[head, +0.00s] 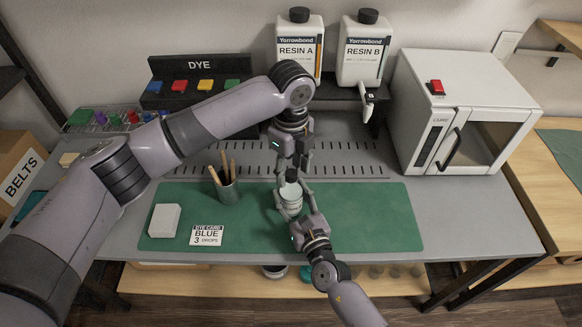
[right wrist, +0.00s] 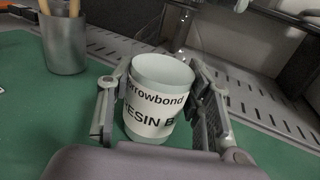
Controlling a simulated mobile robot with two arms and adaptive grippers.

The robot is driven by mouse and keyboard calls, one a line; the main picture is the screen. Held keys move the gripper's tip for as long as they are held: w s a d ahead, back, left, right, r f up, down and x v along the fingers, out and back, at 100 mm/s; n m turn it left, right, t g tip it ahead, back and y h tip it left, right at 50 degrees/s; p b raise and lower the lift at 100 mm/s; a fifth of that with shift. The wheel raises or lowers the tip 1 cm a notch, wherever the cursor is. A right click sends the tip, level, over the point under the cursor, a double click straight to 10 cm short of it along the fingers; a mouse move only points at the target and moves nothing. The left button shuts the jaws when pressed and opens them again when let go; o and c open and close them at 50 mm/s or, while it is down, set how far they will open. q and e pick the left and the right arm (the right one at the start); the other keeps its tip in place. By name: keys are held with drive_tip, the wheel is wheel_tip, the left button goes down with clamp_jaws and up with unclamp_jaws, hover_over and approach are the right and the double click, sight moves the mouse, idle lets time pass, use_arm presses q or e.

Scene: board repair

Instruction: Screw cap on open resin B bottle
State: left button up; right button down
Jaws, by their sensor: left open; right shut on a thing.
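The resin B bottle (head: 289,203) is a pale, labelled round container standing over the green mat. In the right wrist view the bottle (right wrist: 153,122) appears upright, with a pale round top and part of the "RESIN B" label showing. My right gripper (head: 292,201) is shut on its sides, one finger on each side. My left gripper (head: 292,176) points down just above the bottle, its fingers apart. A small dark round piece shows between the left fingers at the bottle's top in the head view. I cannot tell whether it is the cap or whether it touches the bottle.
A pencil cup (head: 228,191), a white block (head: 164,220) and a dye card (head: 207,236) lie left on the green mat (head: 375,215). Resin A (head: 300,45) and another resin B bottle (head: 364,48) stand on the rear shelf. A curing box (head: 460,110) stands right. The mat's right side is clear.

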use_arm(q)
drive_tip(key=shift+r, duration=0.1)
use_arm(e)
drive_tip(key=c, duration=0.7)
unclamp_jaws()
drive_tip(key=shift+c, duration=0.2)
use_arm(q)
wheel_tip(320, 180, up, 12)
use_arm(e)
drive_tip(key=shift+s, duration=0.1)
drive_tip(key=v, duration=1.2)
drive_tip(key=shift+f, duration=0.1)
